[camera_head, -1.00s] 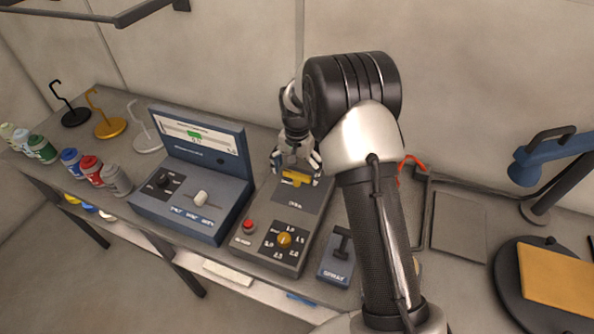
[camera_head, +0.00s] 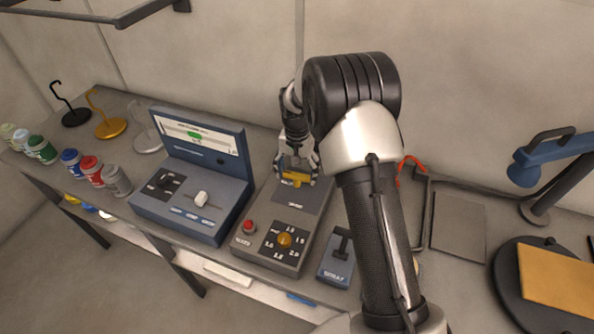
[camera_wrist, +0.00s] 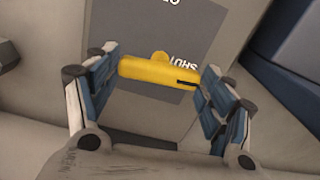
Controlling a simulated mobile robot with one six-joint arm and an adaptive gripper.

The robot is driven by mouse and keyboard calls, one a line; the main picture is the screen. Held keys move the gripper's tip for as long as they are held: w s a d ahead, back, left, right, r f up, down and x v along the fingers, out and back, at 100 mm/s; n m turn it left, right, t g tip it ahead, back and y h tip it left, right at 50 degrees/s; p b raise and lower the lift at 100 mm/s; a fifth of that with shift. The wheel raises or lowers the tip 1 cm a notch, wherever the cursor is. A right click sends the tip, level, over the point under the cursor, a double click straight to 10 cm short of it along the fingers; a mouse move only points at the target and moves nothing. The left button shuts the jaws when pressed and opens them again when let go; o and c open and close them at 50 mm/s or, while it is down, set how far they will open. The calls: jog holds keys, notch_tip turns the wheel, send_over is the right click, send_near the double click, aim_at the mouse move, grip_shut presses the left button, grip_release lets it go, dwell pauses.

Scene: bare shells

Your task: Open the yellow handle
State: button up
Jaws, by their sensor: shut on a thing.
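The yellow handle (camera_head: 297,179) is a short bar on the dark top panel of a grey box. It also shows in the wrist view (camera_wrist: 158,73), lying across between the two blue-padded fingers, with the word "SHUT" partly readable on the panel beside it. My gripper (camera_head: 297,172) is over the handle, with its fingers down at the bar's two ends. In the wrist view my gripper (camera_wrist: 160,88) is shut on the handle, a finger at each end. Part of the panel's lettering is hidden by the handle.
The same box (camera_head: 262,240) carries an orange dial (camera_head: 285,240) and a red button (camera_head: 249,226). A blue console (camera_head: 195,195) stands close on the left, a small switch box (camera_head: 337,262) on the right. Coloured jars (camera_head: 92,170) line the bench's left side.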

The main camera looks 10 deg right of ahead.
aim_at(297, 174)
jog(key=n, duration=0.4)
jog(key=shift+r+p, duration=0.1)
jog(key=shift+p, duration=0.25)
jog(key=n, duration=0.4)
jog(key=shift+n, duration=0.4)
jog(key=n+p, duration=0.1)
jog(key=n, duration=0.3)
jog(key=shift+n, duration=1.9)
jog(key=o, duration=1.1)
jog(key=shift+c, duration=0.2)
notch_tip(297, 174, up, 12)
